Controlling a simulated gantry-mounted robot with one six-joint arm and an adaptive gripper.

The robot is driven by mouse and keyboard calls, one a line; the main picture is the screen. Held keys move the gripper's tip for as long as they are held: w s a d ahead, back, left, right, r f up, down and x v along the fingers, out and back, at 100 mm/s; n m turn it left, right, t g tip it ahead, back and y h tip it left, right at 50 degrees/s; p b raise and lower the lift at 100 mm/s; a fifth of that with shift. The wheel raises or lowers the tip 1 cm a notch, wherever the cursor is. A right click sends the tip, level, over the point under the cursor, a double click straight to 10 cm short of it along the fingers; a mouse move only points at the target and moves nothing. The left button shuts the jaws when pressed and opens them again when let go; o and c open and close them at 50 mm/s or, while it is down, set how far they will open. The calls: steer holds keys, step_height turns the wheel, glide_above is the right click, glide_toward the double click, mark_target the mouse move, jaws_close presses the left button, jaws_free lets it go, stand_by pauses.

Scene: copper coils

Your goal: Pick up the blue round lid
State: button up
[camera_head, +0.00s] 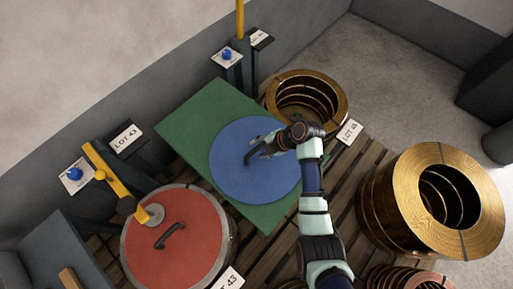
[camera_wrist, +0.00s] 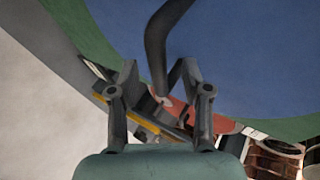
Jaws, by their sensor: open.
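The blue round lid (camera_head: 245,185) lies flat on a green rectangular board (camera_head: 192,122) in the head view. My gripper (camera_head: 263,148) is over the lid, close to its dark handle (camera_head: 252,158), and hides part of it. In the wrist view, the blue lid (camera_wrist: 245,50) fills the upper right. The dark curved handle (camera_wrist: 158,45) reaches down to between the two spread fingers of my gripper (camera_wrist: 157,76). The fingers are open; I cannot tell whether they touch the handle.
A red round lid (camera_head: 190,250) with a dark handle sits at the lower left, with a yellow lever (camera_head: 110,178) beside it. Copper coils stand at the back (camera_head: 308,97) and right (camera_head: 400,195). Blue knobs (camera_head: 227,54) and lot signs line the left wall. Wooden slats (camera_head: 357,170) lie beneath.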

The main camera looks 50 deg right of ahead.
steer(key=shift+x, duration=1.05)
steer(key=shift+r, duration=0.1)
jaws_close()
